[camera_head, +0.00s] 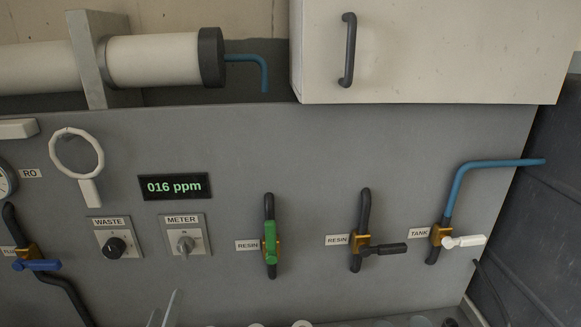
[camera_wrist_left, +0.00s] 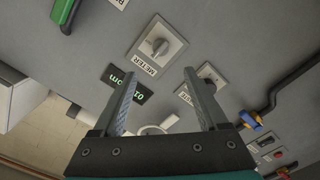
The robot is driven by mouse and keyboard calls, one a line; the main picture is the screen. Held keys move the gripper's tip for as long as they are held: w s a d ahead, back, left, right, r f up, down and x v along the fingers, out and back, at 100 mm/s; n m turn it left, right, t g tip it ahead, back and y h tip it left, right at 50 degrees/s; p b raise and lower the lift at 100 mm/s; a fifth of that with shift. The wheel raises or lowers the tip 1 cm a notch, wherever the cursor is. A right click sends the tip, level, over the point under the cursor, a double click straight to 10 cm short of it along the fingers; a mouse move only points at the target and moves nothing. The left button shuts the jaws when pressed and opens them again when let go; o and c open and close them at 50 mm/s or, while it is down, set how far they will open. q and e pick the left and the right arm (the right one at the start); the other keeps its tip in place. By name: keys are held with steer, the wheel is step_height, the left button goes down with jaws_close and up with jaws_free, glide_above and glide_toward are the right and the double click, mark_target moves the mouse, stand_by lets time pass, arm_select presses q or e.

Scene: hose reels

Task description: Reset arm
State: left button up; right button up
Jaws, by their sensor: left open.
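My left gripper (camera_head: 164,311) shows only as two pale fingertips at the bottom edge of the head view, below the METER switch (camera_head: 185,244). In the left wrist view the gripper (camera_wrist_left: 159,76) is open, with nothing between its fingers. The METER knob plate (camera_wrist_left: 157,48) is beyond the fingertips there. The ppm display (camera_wrist_left: 122,88) is partly hidden by one finger, and the WASTE switch plate (camera_wrist_left: 212,78) is partly hidden by the other. My right gripper is in neither view.
The grey panel carries a green-handled RESIN valve (camera_head: 270,243), a black-handled RESIN valve (camera_head: 380,249), a white-handled TANK valve (camera_head: 462,241), a blue-handled valve (camera_head: 36,265) and a white ring (camera_head: 57,157). A cabinet (camera_head: 430,50) and cylinder (camera_head: 155,60) are above. Round tops line the bottom edge.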

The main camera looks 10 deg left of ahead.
arm_select(q)
steer(key=s+d+f+m+g+h, duration=0.45)
steer(key=d+f+m+g, duration=0.3)
steer(key=d, duration=0.25)
steer(key=s+d+f+m+g, duration=0.2)
steer(key=s+m+g, duration=0.4)
steer(key=s, duration=0.6)
step_height(320, 180, down, 30)
steer(key=s+r+g+b, duration=0.1)
steer(key=g+b, duration=0.1)
steer(key=b, duration=0.6)
steer(key=s+a+f+b, duration=0.1)
steer(key=s+f+b, duration=0.2)
steer(key=s+f, duration=0.5)
steer(key=s+a+f+b, duration=0.1)
steer(key=s+f+b, duration=0.2)
steer(key=s+f, duration=0.4)
step_height(320, 180, down, 7)
steer(key=shift+s+a+r+g+b, duration=0.15)
steer(key=shift+s+a+g+b, duration=0.2)
steer(key=shift+s+g, duration=0.1)
